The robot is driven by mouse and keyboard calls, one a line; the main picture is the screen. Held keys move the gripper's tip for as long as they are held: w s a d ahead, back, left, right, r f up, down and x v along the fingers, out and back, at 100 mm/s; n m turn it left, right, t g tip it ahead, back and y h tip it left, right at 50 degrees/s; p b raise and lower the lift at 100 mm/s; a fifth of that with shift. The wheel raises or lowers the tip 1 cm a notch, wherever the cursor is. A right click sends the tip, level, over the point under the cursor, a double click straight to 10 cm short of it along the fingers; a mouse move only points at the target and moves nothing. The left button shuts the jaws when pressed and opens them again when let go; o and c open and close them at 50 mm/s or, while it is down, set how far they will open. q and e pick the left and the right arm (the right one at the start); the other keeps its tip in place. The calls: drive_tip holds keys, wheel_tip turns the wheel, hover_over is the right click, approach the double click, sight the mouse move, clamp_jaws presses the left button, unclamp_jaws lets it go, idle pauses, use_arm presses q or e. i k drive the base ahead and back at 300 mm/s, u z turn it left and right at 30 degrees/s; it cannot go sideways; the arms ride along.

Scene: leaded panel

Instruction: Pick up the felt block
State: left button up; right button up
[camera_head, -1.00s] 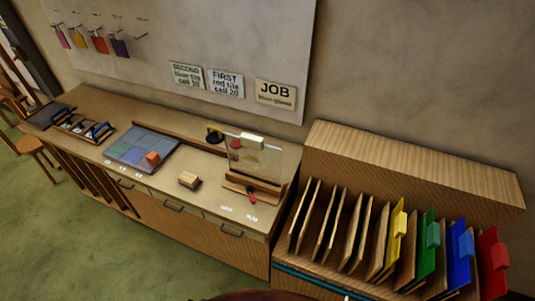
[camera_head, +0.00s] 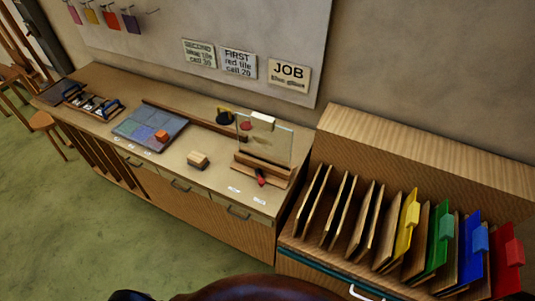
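A small tan block with a paler top (camera_head: 198,159) lies on the workbench (camera_head: 215,179), in front of the glass stand; it looks like the felt block, though its material is too small to tell. A white block (camera_head: 263,119) sits on the top edge of an upright clear glass pane (camera_head: 275,143). Neither of my grippers shows in the head view. Nothing is touching the tan block.
A grid board (camera_head: 140,124) with an orange block (camera_head: 161,136) lies left of the tan block. A slotted rack (camera_head: 345,246) with coloured panels stands at the right. A dark brown rounded shape (camera_head: 255,288) fills the bottom edge. Open green floor (camera_head: 80,220) lies at left.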

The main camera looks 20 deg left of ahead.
sight(200, 162)
drive_tip(key=u, duration=1.35)
